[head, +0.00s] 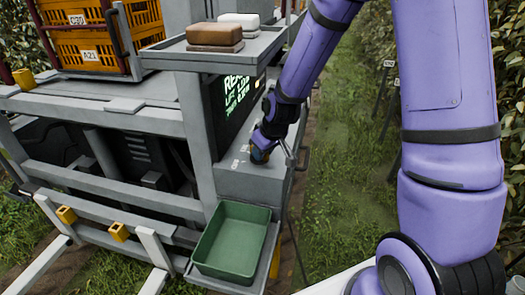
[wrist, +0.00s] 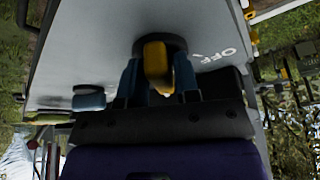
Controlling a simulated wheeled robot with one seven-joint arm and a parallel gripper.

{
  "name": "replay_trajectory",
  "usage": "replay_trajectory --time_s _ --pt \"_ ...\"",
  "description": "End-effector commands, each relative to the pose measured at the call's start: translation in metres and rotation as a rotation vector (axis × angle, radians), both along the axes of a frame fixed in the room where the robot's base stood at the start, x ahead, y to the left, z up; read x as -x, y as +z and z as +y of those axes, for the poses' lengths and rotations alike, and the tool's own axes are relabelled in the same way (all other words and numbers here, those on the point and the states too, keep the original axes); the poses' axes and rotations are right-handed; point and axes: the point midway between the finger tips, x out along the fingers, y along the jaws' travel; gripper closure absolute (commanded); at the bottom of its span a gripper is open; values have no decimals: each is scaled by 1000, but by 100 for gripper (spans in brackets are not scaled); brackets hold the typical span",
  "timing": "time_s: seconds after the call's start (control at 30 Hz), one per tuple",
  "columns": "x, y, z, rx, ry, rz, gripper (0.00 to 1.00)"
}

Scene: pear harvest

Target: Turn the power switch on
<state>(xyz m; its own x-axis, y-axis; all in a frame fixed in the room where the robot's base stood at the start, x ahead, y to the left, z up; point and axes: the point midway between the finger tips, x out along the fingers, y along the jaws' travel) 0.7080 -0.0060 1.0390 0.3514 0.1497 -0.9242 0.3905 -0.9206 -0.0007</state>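The power switch shows in the wrist view as a yellow knob (wrist: 156,66) on a dark round base, set in a grey panel (wrist: 90,50). The letters OFF (wrist: 219,55) are printed to the right of it. My gripper (wrist: 157,78) has one blue finger on each side of the knob, with a narrow gap showing at the left finger. Whether the right finger touches is unclear. In the head view my gripper (head: 262,152) is down at the grey console (head: 245,183) below the lit screen (head: 238,92), and mostly hides the switch.
A green tray (head: 232,242) sits below and in front of the console. A shelf (head: 215,55) with a brown block (head: 214,34) and a white block (head: 239,20) is above it. Yellow crates (head: 90,48) stand at upper left. The grass strip (head: 345,180) to the right is clear.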

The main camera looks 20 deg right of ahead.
Motion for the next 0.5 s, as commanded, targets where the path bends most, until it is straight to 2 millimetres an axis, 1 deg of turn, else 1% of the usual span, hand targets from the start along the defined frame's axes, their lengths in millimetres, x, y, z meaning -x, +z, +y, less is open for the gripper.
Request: replay_trajectory --time_s 0.03,0.07,0.37,0.5 --pt "0 0 0 0 1 1 58" --pt "0 0 0 0 1 1 53" --pt "0 1 0 0 2 -1 53" --pt "3 10 -1 0 3 -3 53"
